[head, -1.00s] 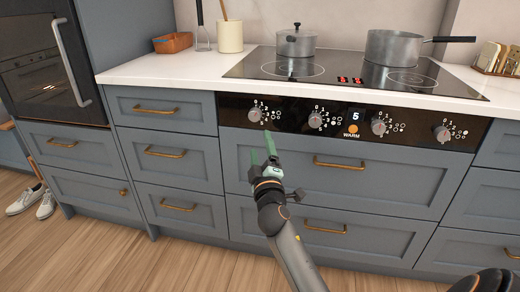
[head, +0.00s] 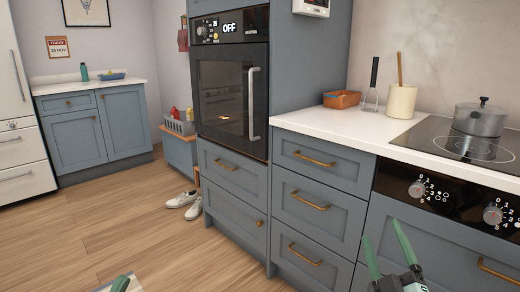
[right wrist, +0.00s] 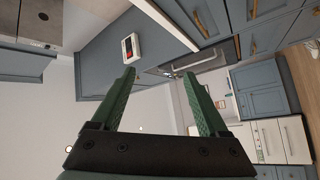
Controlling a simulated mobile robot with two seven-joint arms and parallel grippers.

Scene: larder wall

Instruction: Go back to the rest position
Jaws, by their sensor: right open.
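My right gripper (head: 381,230) is at the lower right of the head view, in front of the blue drawers beside the stove. Its two green fingers are apart with nothing between them. In the right wrist view its fingers (right wrist: 158,73) are also spread and empty.
A hob with stove knobs (head: 493,214) is at the right, with a grey pot (head: 480,118) on it. An oven (head: 232,98) stands in a tall cabinet at the middle. White shoes (head: 184,203) lie on the floor near it. The floor (head: 150,235) at left is open.

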